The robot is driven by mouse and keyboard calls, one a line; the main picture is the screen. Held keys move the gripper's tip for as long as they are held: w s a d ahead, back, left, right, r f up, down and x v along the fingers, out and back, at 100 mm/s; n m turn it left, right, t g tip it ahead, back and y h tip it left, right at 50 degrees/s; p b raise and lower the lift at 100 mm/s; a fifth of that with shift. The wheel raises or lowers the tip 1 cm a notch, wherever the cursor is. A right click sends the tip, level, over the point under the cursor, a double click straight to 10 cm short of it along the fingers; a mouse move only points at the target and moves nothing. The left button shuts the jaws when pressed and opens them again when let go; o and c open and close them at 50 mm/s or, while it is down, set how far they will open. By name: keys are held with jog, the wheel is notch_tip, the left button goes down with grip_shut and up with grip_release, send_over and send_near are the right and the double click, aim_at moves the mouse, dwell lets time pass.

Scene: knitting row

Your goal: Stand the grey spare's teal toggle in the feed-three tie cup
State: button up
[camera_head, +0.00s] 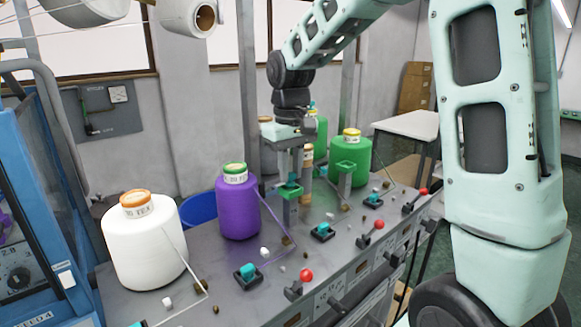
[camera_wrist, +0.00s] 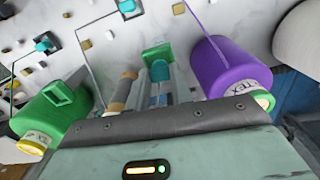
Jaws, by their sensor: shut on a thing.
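My gripper (camera_head: 291,174) points down over the middle of the machine table, its fingers shut on a small teal toggle (camera_head: 292,178). In the wrist view the teal toggle (camera_wrist: 158,72) shows between the fingers (camera_wrist: 158,80). A square green tie cup (camera_head: 287,191) on a grey post is right at the fingertips; it also shows in the wrist view (camera_wrist: 157,53). I cannot tell whether the toggle is inside the cup or just above it. A similar green cup (camera_head: 345,166) stands farther right. Which cone is the grey spare is unclear; a pale cone (camera_head: 265,119) is mostly hidden behind my gripper.
A purple cone (camera_head: 238,208) stands close left of the gripper, a white cone (camera_head: 147,245) farther left. Green cones (camera_head: 353,153) and a brown tube (camera_head: 307,160) are close right. Black bases with teal blocks (camera_head: 247,272) and red-knobbed levers (camera_head: 305,276) line the front edge.

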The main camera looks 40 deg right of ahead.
jog(key=shift+f+b, duration=0.4)
jog(key=shift+f, duration=0.3)
jog(key=o, duration=0.9)
jog(key=shift+c, duration=0.2)
jog(key=shift+r, duration=0.15)
notch_tip(320, 180, up, 17)
jog(key=b, duration=0.3)
